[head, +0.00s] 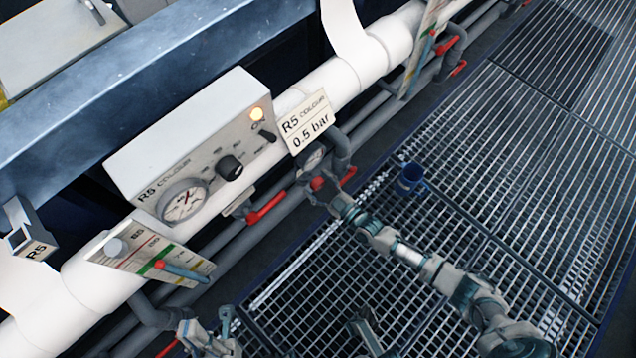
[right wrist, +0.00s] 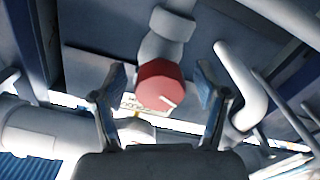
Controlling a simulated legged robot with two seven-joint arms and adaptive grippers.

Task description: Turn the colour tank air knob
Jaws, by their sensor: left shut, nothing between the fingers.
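A round red knob (right wrist: 160,86) with a white pointer line sits on a grey pipe fitting in the right wrist view. My right gripper (right wrist: 160,88) is open, with one finger on each side of the knob and a visible gap on both sides. In the head view, my right gripper (head: 328,194) reaches the pipework below a small gauge (head: 311,160) and a sign (head: 307,122) reading "R5 COLOUR 0.5 bar". It hides most of the knob there. My left gripper (head: 210,325) is shut and empty near the bottom edge, away from the knob.
An R5 colour control box (head: 195,150) with a dial, black knob and lit lamp stands left of the sign. Red lever handles (head: 266,208) line the grey pipes. A blue mug (head: 410,179) stands on the grated floor (head: 500,180), which is otherwise largely clear.

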